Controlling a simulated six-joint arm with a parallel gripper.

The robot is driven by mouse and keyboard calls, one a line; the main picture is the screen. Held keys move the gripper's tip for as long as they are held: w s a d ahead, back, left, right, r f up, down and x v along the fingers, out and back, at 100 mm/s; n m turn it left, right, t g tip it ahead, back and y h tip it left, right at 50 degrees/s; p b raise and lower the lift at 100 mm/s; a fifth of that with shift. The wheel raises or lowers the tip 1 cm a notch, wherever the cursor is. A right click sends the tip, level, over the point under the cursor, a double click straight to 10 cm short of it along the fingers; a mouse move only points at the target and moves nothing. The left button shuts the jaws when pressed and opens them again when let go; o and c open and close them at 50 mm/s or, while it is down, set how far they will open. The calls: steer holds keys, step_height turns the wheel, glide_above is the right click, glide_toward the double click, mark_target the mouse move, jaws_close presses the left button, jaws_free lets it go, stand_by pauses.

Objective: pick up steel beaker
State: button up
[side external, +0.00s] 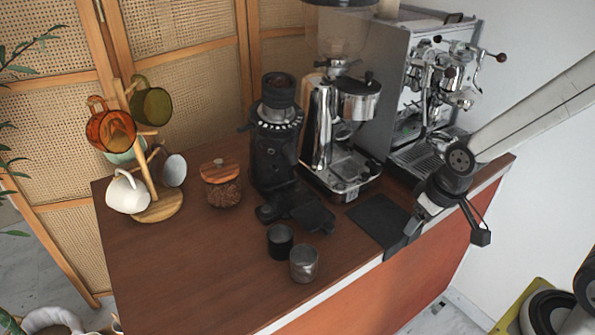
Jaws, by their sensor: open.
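The steel beaker (304,264) stands upright on the brown wooden counter, near its front edge. It is a small grey metal cup with an open top. A black cup (280,242) stands close behind it to the left. My gripper (440,250) is at the right, by the counter's front edge, well apart from the beaker. Its two black fingers are spread wide and nothing is between them.
A black mat (378,220) lies between the beaker and the espresso machine (430,90). A black grinder (275,150) and a chrome grinder (342,140) stand behind. A jar (222,190) and mug tree (158,208) stand left. The counter's front left (180,270) is clear.

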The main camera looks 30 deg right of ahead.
steer(key=o, duration=0.4)
